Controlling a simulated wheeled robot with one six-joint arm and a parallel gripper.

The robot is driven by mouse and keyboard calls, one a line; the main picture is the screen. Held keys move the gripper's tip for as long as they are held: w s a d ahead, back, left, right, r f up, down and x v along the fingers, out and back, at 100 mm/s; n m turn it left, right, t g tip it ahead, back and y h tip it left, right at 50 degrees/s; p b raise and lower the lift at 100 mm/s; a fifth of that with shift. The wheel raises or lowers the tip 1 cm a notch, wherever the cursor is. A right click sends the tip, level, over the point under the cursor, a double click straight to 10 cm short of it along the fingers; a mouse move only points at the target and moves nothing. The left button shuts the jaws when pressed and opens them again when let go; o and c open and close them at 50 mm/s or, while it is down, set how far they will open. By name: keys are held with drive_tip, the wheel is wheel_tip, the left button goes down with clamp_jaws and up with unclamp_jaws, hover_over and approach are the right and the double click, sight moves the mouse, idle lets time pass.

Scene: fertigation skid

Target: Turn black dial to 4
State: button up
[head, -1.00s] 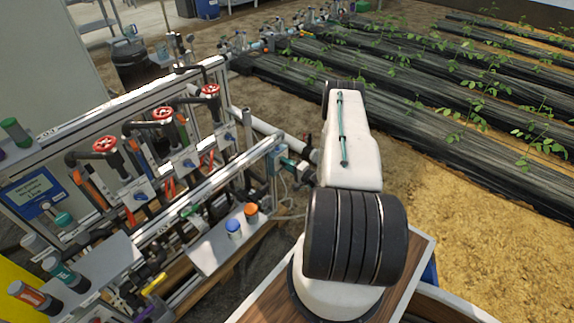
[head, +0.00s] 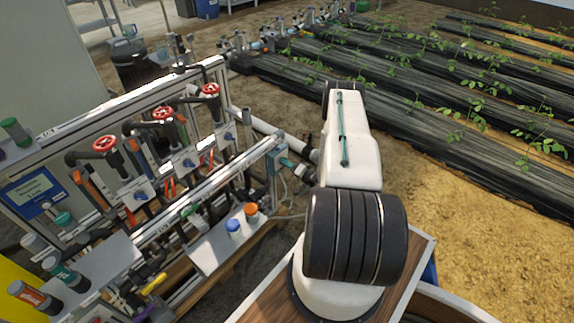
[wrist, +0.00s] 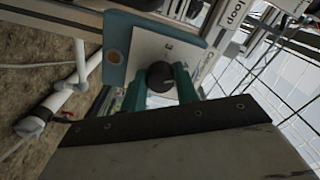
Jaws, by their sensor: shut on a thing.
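The black dial (wrist: 160,77) shows in the wrist view, on a pale plate (wrist: 150,45) set in a teal-blue box. A small mark is on the plate beyond the dial; it is too blurred to read, as is the dial's setting. My gripper (wrist: 161,86) has one teal finger on each side of the dial, shut on it. In the head view my white arm reaches to the right end of the skid, by a grey-teal box (head: 277,165). The dial is hidden in that view.
The skid's pipe rack with red handwheels (head: 163,115) and blue valves stands left of my arm. A shelf with blue-capped and orange-capped bottles (head: 233,227) is close by. White piping (wrist: 60,98) runs beside the box. Planted rows lie to the right.

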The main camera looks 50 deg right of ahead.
drive_tip(key=o, duration=1)
drive_tip(key=s, duration=0.8)
